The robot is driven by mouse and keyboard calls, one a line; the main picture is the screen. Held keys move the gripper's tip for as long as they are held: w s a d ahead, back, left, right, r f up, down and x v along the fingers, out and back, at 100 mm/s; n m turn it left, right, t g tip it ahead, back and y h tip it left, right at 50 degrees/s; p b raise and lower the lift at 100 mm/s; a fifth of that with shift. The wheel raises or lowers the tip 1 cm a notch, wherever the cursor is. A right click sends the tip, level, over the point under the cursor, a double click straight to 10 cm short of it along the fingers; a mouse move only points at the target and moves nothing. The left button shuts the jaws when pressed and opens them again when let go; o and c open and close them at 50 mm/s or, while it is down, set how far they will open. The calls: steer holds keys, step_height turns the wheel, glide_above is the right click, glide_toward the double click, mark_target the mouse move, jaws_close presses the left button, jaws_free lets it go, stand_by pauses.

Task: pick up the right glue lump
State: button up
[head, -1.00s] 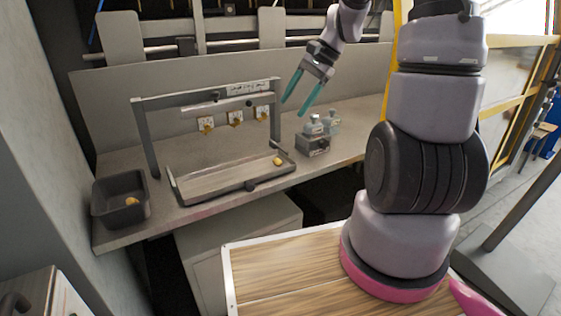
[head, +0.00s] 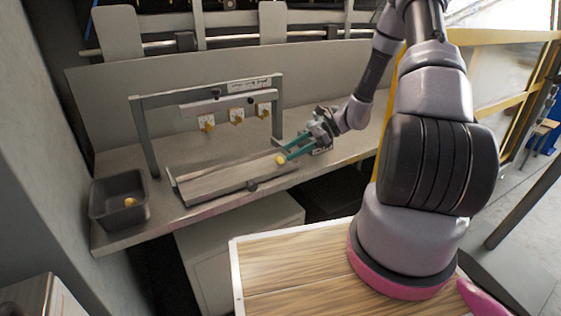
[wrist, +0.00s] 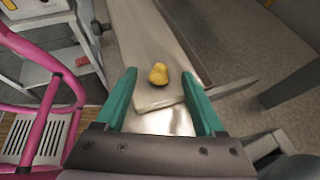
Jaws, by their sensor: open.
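The right glue lump (head: 280,159) is a small yellow blob at the right end of the grey metal tray plate (head: 222,178). In the wrist view the lump (wrist: 158,74) lies on the plate just beyond my fingertips, roughly centred between them. My gripper (head: 284,151) has teal fingers and reaches in from the right, low over the plate's right end. In the wrist view my gripper (wrist: 158,82) is open, with nothing between its fingers. A second yellow lump (head: 130,202) lies in the dark bin at the left.
The dark bin (head: 105,220) stands at the bench's left end. A small device (head: 325,148) is partly hidden behind my gripper. The bench between bin and plate is clear.

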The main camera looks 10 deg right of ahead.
mark_target(282, 156)
steer(key=x, duration=0.5)
steer(key=shift+d+f, duration=0.15)
steer(key=shift+f, duration=0.05)
jaws_close()
